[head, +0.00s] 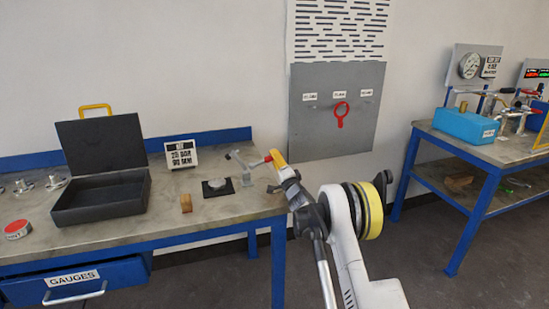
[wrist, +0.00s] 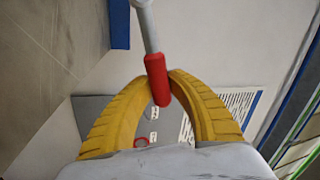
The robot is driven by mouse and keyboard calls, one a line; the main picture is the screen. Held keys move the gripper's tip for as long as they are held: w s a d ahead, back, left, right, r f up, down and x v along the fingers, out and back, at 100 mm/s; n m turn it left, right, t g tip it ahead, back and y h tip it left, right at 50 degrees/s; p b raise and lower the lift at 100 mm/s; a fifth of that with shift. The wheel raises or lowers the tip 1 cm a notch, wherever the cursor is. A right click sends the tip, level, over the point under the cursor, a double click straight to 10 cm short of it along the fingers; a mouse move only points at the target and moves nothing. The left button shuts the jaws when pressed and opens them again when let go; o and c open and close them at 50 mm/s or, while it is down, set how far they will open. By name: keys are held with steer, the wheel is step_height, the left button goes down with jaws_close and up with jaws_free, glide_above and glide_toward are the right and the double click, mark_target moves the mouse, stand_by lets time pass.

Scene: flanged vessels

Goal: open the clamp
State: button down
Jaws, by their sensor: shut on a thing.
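The clamp (head: 243,168) stands on the right part of the left workbench. It is grey, with a lever arm that ends in a red handle tip (head: 268,157). In the wrist view the red handle (wrist: 157,80) lies between the tips of my gripper's two yellow fingers, with its grey rod (wrist: 147,25) running up out of the frame. My gripper (wrist: 167,82) is shut on the red handle. In the head view my gripper (head: 275,158) meets the handle from the right, and its fingers partly hide the handle.
On the left bench are a black plate with a round disc (head: 217,186), a wooden block (head: 186,203), a label stand (head: 181,154) and an open black case (head: 100,195). A grey wall panel (head: 335,135) with a red ring (head: 341,112) hangs behind. The right bench (head: 480,150) stands apart.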

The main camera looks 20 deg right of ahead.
steer(key=c, duration=1.2)
jaws_free()
steer(key=shift+c, duration=0.2)
steer(key=v, duration=1.2)
